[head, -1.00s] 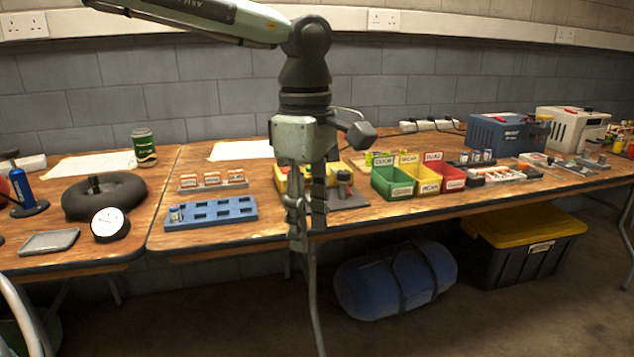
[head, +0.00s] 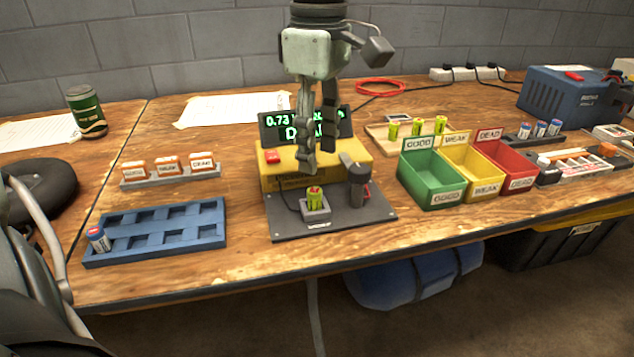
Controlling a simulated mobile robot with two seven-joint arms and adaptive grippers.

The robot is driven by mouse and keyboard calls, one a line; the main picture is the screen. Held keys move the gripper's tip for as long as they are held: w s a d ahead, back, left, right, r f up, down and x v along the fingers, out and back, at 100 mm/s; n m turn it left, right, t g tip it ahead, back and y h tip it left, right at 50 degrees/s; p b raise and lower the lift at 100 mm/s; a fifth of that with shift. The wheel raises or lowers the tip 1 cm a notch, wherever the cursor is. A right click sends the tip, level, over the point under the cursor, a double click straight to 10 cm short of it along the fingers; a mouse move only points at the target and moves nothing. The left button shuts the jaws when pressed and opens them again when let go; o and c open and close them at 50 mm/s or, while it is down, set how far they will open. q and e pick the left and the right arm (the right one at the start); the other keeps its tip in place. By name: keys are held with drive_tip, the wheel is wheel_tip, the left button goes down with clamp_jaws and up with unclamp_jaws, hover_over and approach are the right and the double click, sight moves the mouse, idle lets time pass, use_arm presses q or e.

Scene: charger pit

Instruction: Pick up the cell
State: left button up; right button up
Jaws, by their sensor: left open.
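A small yellow-green cell (head: 314,197) stands upright in the grey cradle (head: 316,213) of the tester's dark base plate (head: 345,222). My left gripper (head: 318,150) points down just above it, open, with nothing between its fingers; a gap shows between the fingertips and the cell. Behind the gripper, the yellow tester box (head: 350,157) has a green display (head: 283,125) reading 0.73 V, its second line partly hidden by the fingers. My right gripper is not in view.
A dark clamp post (head: 358,188) stands right of the cradle. A blue slotted tray (head: 160,236) holds one blue-white cell (head: 98,238). Green (head: 432,180), yellow (head: 470,172) and red (head: 505,163) bins stand right.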

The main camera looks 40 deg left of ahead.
sight(314, 190)
use_arm(q)
drive_tip(key=f, duration=0.7)
drive_tip(key=shift+s+a+f, duration=0.2)
drive_tip(key=shift+s+f, duration=0.1)
drive_tip(key=shift+s, duration=0.05)
drive_tip(key=shift+c, duration=0.4)
clamp_jaws()
